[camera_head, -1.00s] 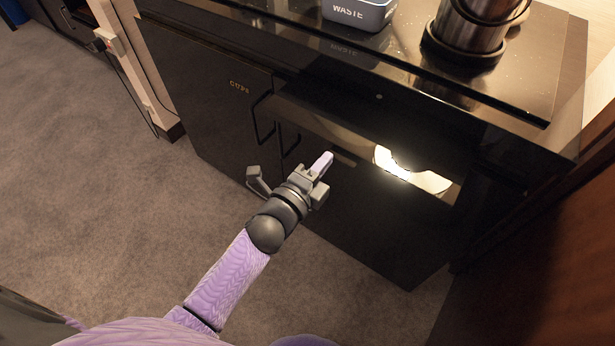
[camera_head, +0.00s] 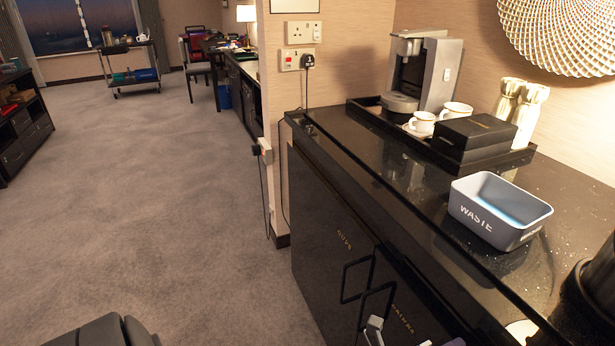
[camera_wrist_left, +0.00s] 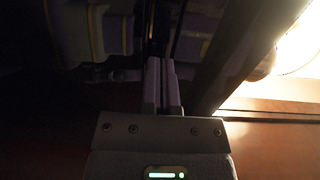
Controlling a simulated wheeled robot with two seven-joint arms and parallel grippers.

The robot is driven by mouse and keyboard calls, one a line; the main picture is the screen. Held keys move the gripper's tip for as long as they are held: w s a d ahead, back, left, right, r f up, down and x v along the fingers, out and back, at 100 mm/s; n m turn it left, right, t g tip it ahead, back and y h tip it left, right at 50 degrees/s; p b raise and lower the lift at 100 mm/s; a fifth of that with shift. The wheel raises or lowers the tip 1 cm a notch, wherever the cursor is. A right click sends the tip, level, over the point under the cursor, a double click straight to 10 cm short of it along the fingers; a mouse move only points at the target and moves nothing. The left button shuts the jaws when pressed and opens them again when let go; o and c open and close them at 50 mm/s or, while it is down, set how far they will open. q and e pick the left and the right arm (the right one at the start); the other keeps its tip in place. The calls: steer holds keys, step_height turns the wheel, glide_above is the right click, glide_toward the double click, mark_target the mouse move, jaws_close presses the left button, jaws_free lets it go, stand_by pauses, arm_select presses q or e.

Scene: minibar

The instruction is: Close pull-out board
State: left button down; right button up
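The dark minibar cabinet (camera_head: 330,220) stands at right in the head view, with a "CUPS" door and another lettered door with dark bar handles. The pull-out board cannot be made out clearly; a bright patch (camera_head: 522,332) under the counter edge is cut off by the frame's bottom. A grey part of my left gripper (camera_head: 374,330) shows at the bottom edge by the handles; the rest is out of frame. In the left wrist view, the left gripper's fingers (camera_wrist_left: 162,85) lie side by side, closed, with nothing visible between them. My right gripper is not seen.
On the glossy counter stand a grey waste bin (camera_head: 498,210), and a tray (camera_head: 360,105) with a coffee machine (camera_head: 425,72), cups and a black box (camera_head: 475,137). A wall with sockets (camera_head: 300,45) ends beside the cabinet. Carpet (camera_head: 150,200) is clear at left.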

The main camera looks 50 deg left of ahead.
arm_select(q)
steer(key=shift+w+r, duration=0.15)
steer(key=shift+r, duration=0.2)
